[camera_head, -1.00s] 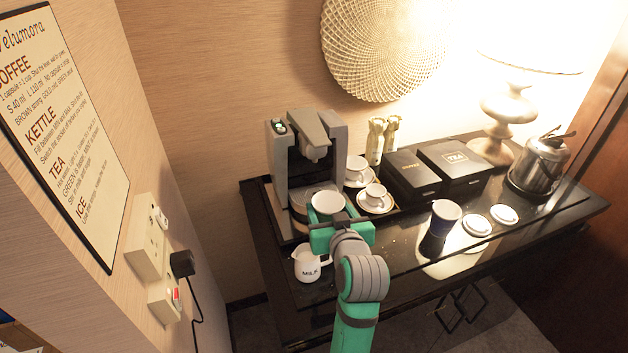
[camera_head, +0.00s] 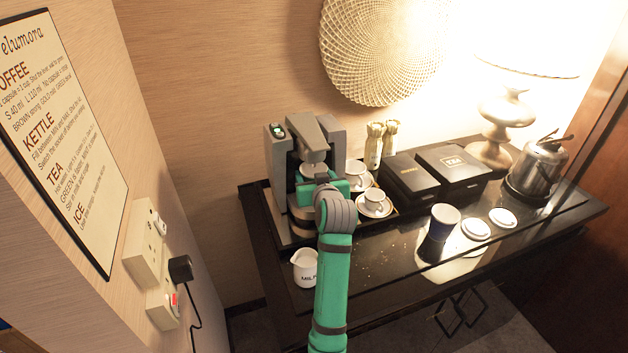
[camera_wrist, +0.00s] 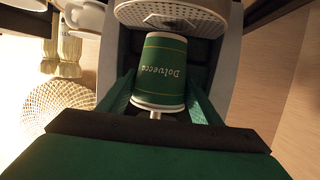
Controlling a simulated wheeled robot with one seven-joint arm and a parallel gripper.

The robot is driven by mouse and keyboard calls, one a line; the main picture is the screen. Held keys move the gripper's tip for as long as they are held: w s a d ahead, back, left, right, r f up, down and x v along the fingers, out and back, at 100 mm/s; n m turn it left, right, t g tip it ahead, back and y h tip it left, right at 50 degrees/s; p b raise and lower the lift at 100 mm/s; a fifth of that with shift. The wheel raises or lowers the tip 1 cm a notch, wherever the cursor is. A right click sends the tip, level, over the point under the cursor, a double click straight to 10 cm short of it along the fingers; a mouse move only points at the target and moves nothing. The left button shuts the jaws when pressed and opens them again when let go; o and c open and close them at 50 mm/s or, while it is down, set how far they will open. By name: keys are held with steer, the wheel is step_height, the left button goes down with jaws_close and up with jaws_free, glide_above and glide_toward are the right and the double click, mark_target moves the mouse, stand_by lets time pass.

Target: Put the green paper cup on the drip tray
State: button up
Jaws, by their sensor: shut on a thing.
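The green paper cup (camera_wrist: 160,72) is upright in the wrist view, which shows it upside down with its lettering inverted. My gripper (camera_wrist: 160,92) is shut on it, one finger on each side. The cup's base is at the perforated drip tray (camera_wrist: 180,12), below the spout. Whether the base touches the tray, I cannot tell. In the head view my gripper hides most of the tray.
A milk jug (camera_head: 305,267) stands in front of the machine. White cups on saucers (camera_head: 374,204) stand close to its right.

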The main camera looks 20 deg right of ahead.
steer(key=shift+s+f, duration=0.1)
steer(key=shift+f, duration=0.55)
steer(key=shift+f, duration=0.2)
steer(key=o, duration=1.1)
steer(key=shift+r, duration=0.15)
steer(key=shift+s+r, duration=0.1)
steer(key=shift+s, duration=0.1)
steer(key=v, duration=1.1)
steer(key=shift+s, duration=0.35)
steer(key=shift+w+a, duration=0.1)
